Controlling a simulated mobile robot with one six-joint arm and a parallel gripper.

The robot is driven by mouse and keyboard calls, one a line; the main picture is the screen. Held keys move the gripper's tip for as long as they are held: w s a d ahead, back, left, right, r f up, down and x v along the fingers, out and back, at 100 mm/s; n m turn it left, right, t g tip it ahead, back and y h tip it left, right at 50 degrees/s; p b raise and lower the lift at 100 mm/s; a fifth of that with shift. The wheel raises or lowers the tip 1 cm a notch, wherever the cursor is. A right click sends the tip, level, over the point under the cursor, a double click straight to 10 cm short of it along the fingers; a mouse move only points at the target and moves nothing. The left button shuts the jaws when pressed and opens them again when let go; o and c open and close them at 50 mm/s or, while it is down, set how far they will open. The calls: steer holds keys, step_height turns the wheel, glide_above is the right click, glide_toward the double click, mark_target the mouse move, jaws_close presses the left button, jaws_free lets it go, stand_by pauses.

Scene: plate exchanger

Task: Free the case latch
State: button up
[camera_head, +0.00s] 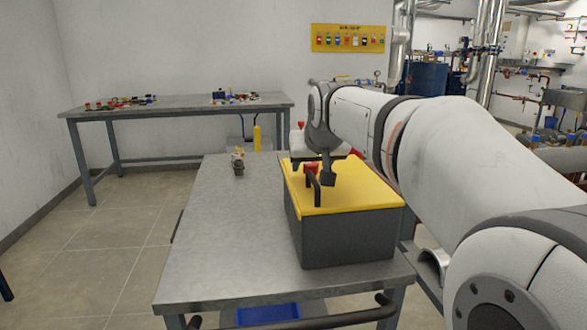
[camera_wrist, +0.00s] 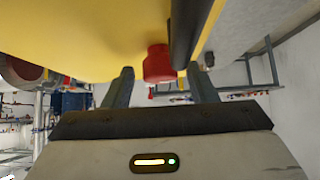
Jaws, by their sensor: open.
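A dark grey case (camera_head: 345,238) with a yellow lid (camera_head: 355,193) stands on the metal table; its lid looks closed. A black handle (camera_head: 314,192) stands up from the lid. A small red latch (camera_head: 311,168) sits by the handle, partly hidden. My gripper (camera_head: 328,179) points down over the lid, close to the latch. In the wrist view my gripper (camera_wrist: 161,76) is open, one finger to each side of the red latch (camera_wrist: 158,62). The handle (camera_wrist: 187,30) passes close to the right finger. I cannot tell whether a finger touches the latch.
The metal table (camera_head: 225,240) is largely clear left of the case, with a small dark fitting (camera_head: 238,166) near its far end. A yellow cylinder (camera_head: 257,138) shows behind. A workbench (camera_head: 180,108) with small parts stands at the back wall. A blue box (camera_head: 268,313) sits below the tabletop.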

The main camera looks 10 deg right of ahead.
steer(key=shift+w+f, duration=0.3)
steer(key=shift+c, duration=0.4)
steer(key=c, duration=0.9)
